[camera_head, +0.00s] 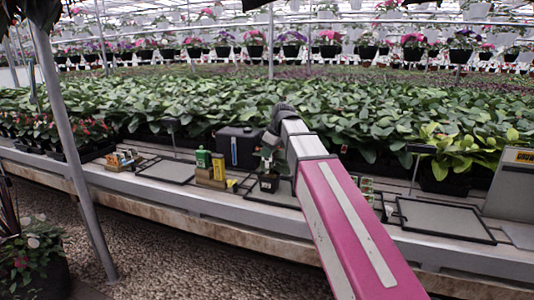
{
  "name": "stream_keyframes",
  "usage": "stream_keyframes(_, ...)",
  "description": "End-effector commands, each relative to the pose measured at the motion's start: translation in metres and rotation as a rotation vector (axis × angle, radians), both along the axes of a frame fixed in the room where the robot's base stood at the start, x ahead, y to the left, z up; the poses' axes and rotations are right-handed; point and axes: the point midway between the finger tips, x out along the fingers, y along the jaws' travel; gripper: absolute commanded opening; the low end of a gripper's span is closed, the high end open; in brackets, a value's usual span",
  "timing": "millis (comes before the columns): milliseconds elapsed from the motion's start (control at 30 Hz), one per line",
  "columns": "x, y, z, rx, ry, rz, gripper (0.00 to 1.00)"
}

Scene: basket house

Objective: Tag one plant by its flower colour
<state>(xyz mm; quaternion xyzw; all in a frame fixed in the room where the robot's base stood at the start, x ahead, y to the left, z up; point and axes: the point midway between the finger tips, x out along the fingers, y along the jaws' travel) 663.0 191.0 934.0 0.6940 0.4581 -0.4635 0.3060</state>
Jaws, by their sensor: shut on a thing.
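My gripper (270,140) is at the end of my pink and grey arm, over the middle of the bench. It is small and partly hidden by my wrist. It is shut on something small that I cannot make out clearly. Just below it is a small black pot (268,184) with a little green foliage, at a dark-framed tray. I cannot tell its flower colour, or whether my gripper touches it.
An empty framed tray (165,170) lies left, another (445,218) right. A black box (239,147) stands behind the blocks. Small coloured items (122,160) sit far left. Dense plants (400,115) fill the back. A grey post (75,150) crosses the left foreground.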

Motion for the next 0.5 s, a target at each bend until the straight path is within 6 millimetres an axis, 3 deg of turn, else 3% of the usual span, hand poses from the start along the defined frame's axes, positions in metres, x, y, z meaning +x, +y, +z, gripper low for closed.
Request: stream_keyframes(500,-0.0002,0.0,-0.0042,0.0,0.001,0.0,0.0)
